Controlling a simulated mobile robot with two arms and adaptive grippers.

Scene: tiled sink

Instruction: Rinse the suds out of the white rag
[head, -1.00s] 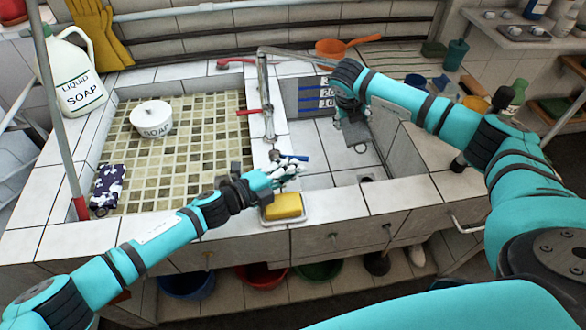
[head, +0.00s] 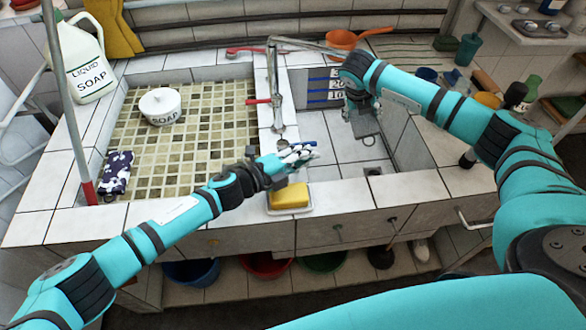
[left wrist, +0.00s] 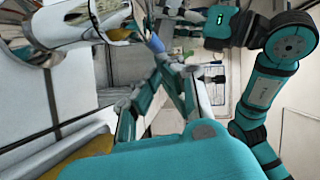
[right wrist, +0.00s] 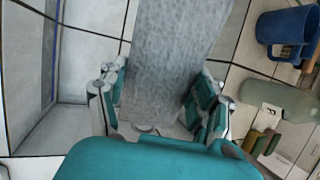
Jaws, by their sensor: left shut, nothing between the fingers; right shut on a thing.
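The rag (head: 369,124), greyish in this light, hangs from my right gripper (head: 360,102) over the right basin. In the right wrist view the rag (right wrist: 172,55) lies between the fingers of my right gripper (right wrist: 160,90), which is shut on it. I cannot make out suds on it. My left gripper (head: 300,156) is shut and empty at the blue tap handle (head: 303,143); I cannot tell whether they touch. The left wrist view shows the blue handle (left wrist: 157,43) near its fingers. The chrome tap (head: 275,85) has its spout over the right basin. I see no clear water stream.
A yellow sponge (head: 289,196) sits in a dish on the front edge, just below my left gripper. The left basin holds a white soap pot (head: 160,106) and a dark patterned cloth (head: 116,172). A red tap handle (head: 262,101) and an orange pan (head: 342,39) are near the tap.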

